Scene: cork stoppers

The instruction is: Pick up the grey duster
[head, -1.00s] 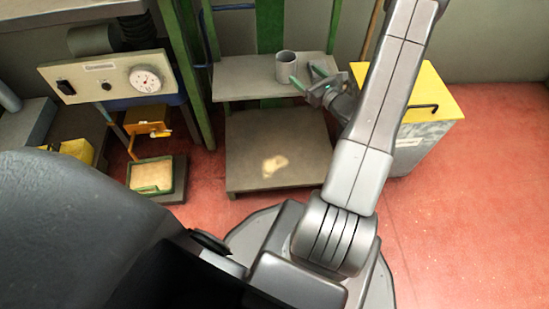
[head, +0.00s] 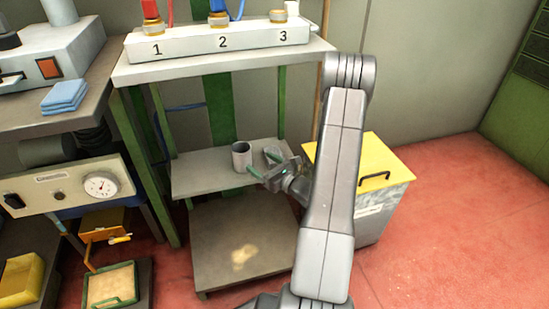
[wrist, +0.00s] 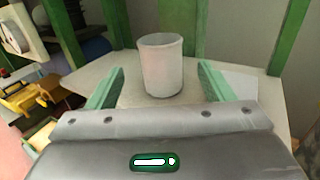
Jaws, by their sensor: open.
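A flat grey patch that may be the grey duster lies on the shelf beside my gripper's far finger in the head view (head: 273,150). It seems to show in the wrist view (wrist: 236,83), right of the right finger, but I cannot be sure it is cloth. My gripper (head: 259,162) is open and empty, its green fingers over the right part of the grey shelf (head: 205,180). In the wrist view my gripper (wrist: 160,72) has a grey cup (wrist: 160,62) ahead, framed between the fingers. The cup stands upright and apart from them.
Folded blue cloths (head: 64,97) lie on the left bench. A numbered white box (head: 220,40) stands on the top shelf. A yellow-lidded bin (head: 362,158) stands right of the rack. A lower shelf (head: 215,265) has a pale patch. Red floor is clear at right.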

